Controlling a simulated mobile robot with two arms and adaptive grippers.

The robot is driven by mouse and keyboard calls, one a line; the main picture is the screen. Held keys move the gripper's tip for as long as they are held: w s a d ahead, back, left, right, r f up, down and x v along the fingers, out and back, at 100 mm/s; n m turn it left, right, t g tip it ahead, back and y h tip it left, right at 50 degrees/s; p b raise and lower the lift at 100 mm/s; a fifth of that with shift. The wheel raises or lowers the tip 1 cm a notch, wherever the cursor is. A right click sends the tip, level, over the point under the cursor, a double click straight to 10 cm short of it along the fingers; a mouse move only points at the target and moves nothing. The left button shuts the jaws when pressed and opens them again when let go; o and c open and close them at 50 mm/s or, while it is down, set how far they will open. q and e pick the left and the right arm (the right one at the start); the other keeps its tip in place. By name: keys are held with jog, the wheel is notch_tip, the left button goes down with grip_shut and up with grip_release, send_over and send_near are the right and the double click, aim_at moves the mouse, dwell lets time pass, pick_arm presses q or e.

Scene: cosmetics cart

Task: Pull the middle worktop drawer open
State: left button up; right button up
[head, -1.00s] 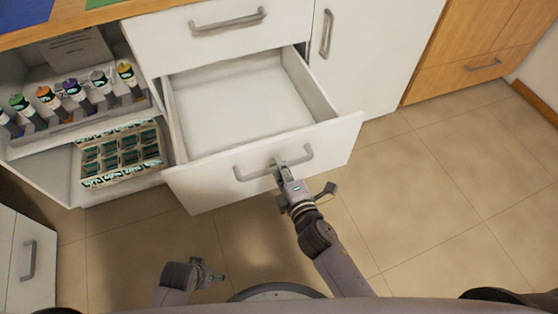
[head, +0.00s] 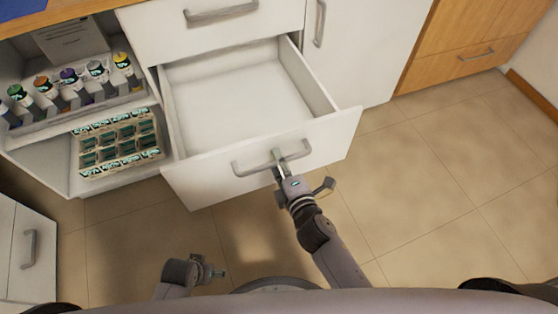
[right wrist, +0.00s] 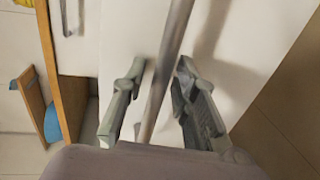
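The worktop drawer (head: 190,188) below the top drawer stands well open, and its inside is empty. Its grey bar handle (head: 240,169) is on the white front. My right gripper (head: 279,158) is at this handle. In the right wrist view the handle bar (right wrist: 165,75) passes between the two fingers of my right gripper (right wrist: 160,68). The fingers stand apart, with a visible gap beside the bar. My left gripper (head: 217,273) is low over the floor, away from the drawer; its fingers are too small to read.
The top drawer (head: 275,25) above is shut. Open shelves at left hold several dropper bottles (head: 70,78) and a box of small packs (head: 118,146). A white cabinet door (head: 370,50) and a wooden cabinet (head: 455,40) stand at right. The floor (head: 430,190) at right is clear.

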pick_arm(q)
jog(key=shift+s, duration=0.1)
pick_arm(e)
jog(key=shift+o, duration=0.3)
jog(key=shift+s+d, duration=0.1)
jog(key=shift+s, duration=0.15)
jog(key=v, duration=1.1)
jog(key=shift+s, duration=0.25)
jog(key=shift+d, duration=0.1)
